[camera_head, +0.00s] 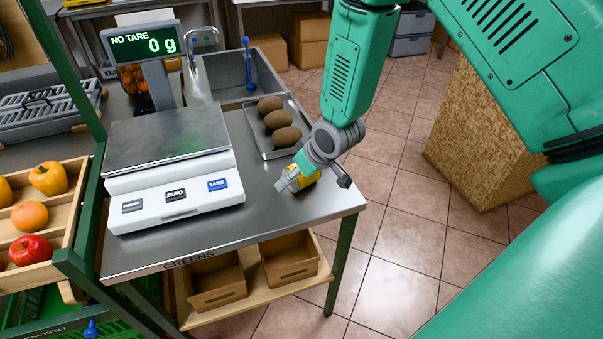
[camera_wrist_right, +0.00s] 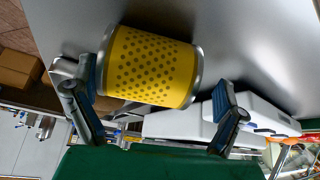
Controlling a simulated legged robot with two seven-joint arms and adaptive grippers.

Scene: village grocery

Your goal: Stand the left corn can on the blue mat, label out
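No blue mat and no second can are in view. My left gripper is not in view.
A white scale (camera_head: 170,200) fills the table's left part. Behind the can a metal tray (camera_head: 264,144) holds three brown oval items, and a sink (camera_head: 262,92) lies beyond. Fruit crates (camera_head: 62,236) stand at left. Wooden bins (camera_head: 222,298) sit below. Bare table lies in front of the can.

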